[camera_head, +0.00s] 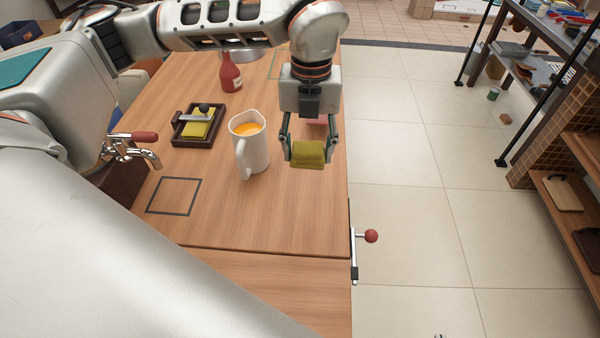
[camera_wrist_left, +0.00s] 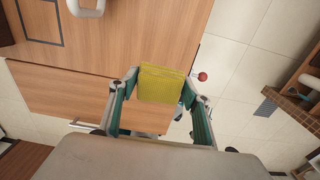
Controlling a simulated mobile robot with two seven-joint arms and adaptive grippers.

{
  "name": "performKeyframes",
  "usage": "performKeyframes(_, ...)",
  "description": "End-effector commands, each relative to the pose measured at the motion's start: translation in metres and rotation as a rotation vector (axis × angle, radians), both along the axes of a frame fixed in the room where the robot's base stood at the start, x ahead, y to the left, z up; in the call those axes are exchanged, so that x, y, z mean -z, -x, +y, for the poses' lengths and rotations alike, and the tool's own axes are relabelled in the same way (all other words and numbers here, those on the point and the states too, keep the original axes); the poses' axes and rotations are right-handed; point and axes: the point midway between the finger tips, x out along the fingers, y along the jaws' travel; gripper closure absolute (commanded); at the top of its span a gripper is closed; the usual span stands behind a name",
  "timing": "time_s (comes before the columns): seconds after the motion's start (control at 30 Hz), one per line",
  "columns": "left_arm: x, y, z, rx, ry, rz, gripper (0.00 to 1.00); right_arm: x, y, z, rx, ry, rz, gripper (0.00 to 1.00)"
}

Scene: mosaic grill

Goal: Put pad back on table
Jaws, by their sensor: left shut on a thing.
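A yellow-green pad (camera_head: 308,154) is held between the fingers of my left gripper (camera_head: 307,150), near the right edge of the wooden table (camera_head: 290,215). In the left wrist view the pad (camera_wrist_left: 161,84) sits between the two green-lined fingertips (camera_wrist_left: 158,90), with table and floor behind it. The pad appears raised above the table; the exact gap cannot be told. My right gripper is not clearly in view.
A white pitcher of orange liquid (camera_head: 254,155) stands left of the pad. A dark tray (camera_head: 178,139) with a yellow item, a red bottle (camera_head: 230,75) and a dark square outline (camera_head: 174,196) are farther left. A red-knobbed clamp (camera_head: 370,236) projects from the table's right edge.

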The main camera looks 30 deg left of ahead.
Motion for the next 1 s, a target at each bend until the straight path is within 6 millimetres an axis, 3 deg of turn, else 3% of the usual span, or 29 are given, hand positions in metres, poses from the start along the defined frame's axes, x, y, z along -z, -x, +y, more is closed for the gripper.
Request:
performKeyframes(0.1, 0.031, 0.002, 0.000, 0.000, -0.001, 0.008, 0.76, 0.001, 0.000, 0.000, 0.000, 0.000, 0.000, 1.00)
performKeyframes(0.5, 0.122, 0.002, 0.000, 0.000, -0.001, 0.006, 0.76, 0.003, 0.001, 0.000, 0.000, 0.001, 0.002, 1.00)
performKeyframes(0.83, 0.149, 0.001, 0.000, 0.001, 0.000, 0.004, 0.76, 0.004, 0.001, 0.000, 0.000, 0.001, 0.003, 1.00)
performKeyframes(1.0, 0.173, 0.001, 0.000, 0.002, 0.000, 0.004, 0.76, 0.006, 0.001, 0.000, 0.000, 0.001, 0.004, 1.00)
